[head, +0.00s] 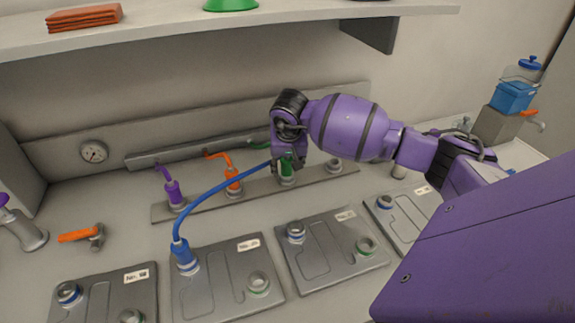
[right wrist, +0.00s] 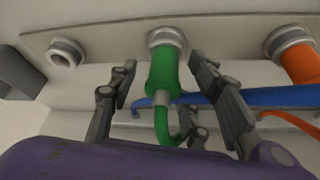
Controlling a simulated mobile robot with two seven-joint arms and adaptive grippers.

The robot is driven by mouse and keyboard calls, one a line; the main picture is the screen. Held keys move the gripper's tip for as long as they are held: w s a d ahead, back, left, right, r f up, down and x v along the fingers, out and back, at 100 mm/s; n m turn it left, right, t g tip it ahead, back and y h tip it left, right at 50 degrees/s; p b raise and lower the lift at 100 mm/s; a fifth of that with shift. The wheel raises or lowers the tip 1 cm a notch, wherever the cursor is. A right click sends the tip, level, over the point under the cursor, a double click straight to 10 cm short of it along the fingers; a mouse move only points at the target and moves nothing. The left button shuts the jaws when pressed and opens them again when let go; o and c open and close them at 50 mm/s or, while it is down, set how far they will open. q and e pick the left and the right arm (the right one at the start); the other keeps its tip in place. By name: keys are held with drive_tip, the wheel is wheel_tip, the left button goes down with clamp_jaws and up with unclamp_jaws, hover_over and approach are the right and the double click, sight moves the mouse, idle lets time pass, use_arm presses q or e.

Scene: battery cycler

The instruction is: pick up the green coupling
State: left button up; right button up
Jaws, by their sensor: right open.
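The green coupling (head: 287,165) sits on a port of the grey rail at the back of the bench, partly hidden by my right gripper (head: 289,160). In the right wrist view the green coupling (right wrist: 162,75) is seated at a metal ring, with its green hose curving away. My right gripper (right wrist: 165,82) is open, its two fingers on either side of the coupling with gaps showing. The blue hose passes behind the fingers. My left gripper is not in view.
An orange coupling (head: 233,180) and a purple coupling (head: 173,192) sit on the rail (head: 205,207) to the left. A blue coupling (head: 184,254) stands on a battery plate in front. An empty port (head: 333,165) is to the right.

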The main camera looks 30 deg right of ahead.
drive_tip(key=shift+c, duration=0.4)
clamp_jaws()
drive_tip(key=shift+w, duration=0.1)
drive_tip(key=shift+d+r, duration=0.1)
drive_tip(key=shift+r, duration=0.6)
drive_tip(key=s+a+r+b, duration=0.1)
drive_tip(key=s+a+r, duration=0.8)
drive_tip(key=s+r, duration=0.1)
drive_tip(key=shift+s+a+r+b, duration=0.15)
drive_tip(key=shift+a+r+b, duration=0.2)
drive_tip(key=shift+r, duration=0.4)
